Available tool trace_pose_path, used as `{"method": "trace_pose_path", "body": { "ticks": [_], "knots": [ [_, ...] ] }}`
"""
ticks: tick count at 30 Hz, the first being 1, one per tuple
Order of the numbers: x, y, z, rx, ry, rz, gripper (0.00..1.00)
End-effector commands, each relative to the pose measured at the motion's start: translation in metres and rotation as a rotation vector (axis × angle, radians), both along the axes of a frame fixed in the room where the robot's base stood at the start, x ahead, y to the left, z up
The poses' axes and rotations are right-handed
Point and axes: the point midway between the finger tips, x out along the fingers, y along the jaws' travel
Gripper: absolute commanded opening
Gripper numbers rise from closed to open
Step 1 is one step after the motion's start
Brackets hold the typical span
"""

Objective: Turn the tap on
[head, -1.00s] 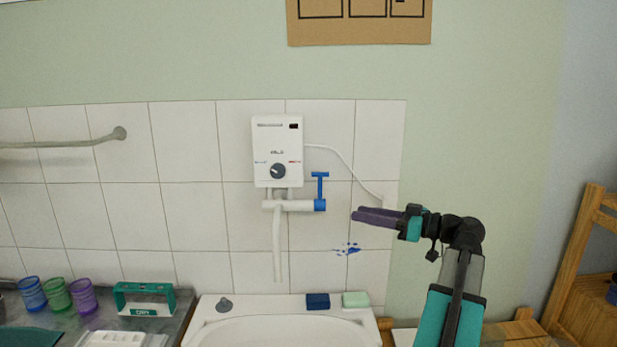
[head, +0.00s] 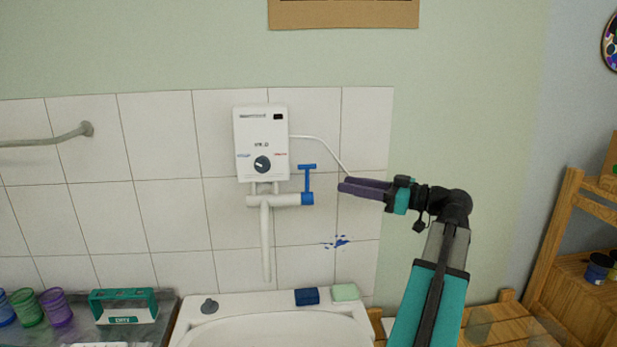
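The tap (head: 266,228) is a white pipe and spout under a white water heater (head: 262,140) on the tiled wall. Its blue T-shaped handle (head: 307,182) stands upright at the right end of the horizontal pipe. My gripper (head: 342,187) is to the right of the handle at about its height, pointing left, with a gap in the picture between them. The two dark purple fingers look close together, one partly behind the other. Whether they are apart or closed is hard to see. Nothing shows between them.
A white sink (head: 270,328) is below the tap, with a dark blue block (head: 307,296), a pale green block (head: 345,292) and a grey plug (head: 209,306) on its rim. Coloured cups (head: 57,308) stand at the left. A wooden shelf (head: 560,260) is at the right.

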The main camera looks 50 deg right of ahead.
Motion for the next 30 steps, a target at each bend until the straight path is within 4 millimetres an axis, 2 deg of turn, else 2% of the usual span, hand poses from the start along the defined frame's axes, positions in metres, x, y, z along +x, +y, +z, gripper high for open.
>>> {"method": "trace_pose_path", "body": {
  "ticks": [8, 30],
  "knots": [
    [0.024, 0.008, 0.001, 0.001, 0.001, 0.002, 0.29],
    [0.112, 0.032, 0.002, 0.001, 0.0, 0.0, 0.29]
  ]
}}
